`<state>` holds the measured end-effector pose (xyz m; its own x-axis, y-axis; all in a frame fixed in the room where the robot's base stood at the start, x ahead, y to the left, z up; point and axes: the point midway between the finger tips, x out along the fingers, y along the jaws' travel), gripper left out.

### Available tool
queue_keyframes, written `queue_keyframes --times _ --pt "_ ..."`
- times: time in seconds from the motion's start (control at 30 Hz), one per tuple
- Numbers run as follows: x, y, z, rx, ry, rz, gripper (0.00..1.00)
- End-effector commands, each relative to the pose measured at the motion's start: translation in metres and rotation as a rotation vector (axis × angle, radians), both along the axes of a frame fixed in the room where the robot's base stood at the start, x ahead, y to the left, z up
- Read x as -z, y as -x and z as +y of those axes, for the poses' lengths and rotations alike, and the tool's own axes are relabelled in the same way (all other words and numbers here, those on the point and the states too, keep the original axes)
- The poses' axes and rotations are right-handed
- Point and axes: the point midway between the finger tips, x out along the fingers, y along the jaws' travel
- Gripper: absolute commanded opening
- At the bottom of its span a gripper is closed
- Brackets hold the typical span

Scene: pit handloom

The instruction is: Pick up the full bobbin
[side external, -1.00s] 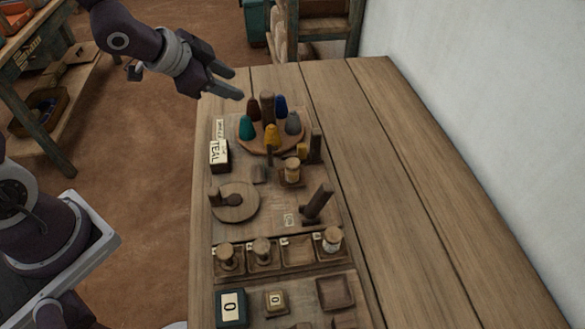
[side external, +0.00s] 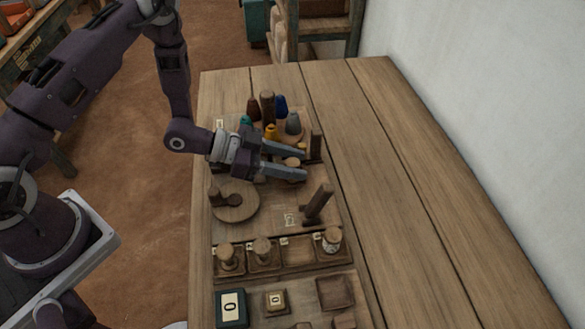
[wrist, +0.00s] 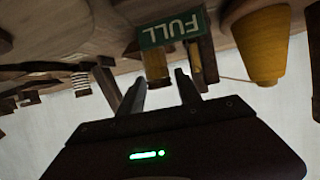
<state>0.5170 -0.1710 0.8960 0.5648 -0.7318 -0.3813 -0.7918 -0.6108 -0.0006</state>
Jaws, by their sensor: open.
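My gripper (side external: 304,164) is open and level over the winding area in the side view, its fingers pointing right. A tan bobbin-like piece (side external: 291,162) shows between the fingers, partly hidden; I cannot tell whether they touch it. A small yellow-wound piece (side external: 302,146) shows just beyond the far finger. The wrist view appears upside down. There my gripper (wrist: 161,78) shows apart fingers, with a green FULL sign (wrist: 172,28) ahead.
An upright post (side external: 316,144) is beyond the fingertips, and a tilted post (side external: 318,203) nearer the camera. A compartment tray (side external: 298,251) holds several bobbins. The table's right side is clear.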

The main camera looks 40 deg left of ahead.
Motion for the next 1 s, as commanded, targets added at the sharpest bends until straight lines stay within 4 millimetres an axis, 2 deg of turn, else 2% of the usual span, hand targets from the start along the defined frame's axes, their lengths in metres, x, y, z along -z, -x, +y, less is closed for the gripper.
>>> queue_keyframes --times 0.13,0.33,0.67,0.77,1.0 --pt "0.000 0.000 0.000 0.000 0.000 0.000 0.39" --pt "0.000 0.000 0.000 0.000 -0.001 0.001 0.00" --pt "-0.005 0.000 0.000 0.000 -0.001 -0.001 0.00" --pt "-0.021 -0.001 0.000 0.000 0.000 -0.004 0.00" --pt "-0.079 0.000 0.001 0.000 -0.002 -0.005 0.00"
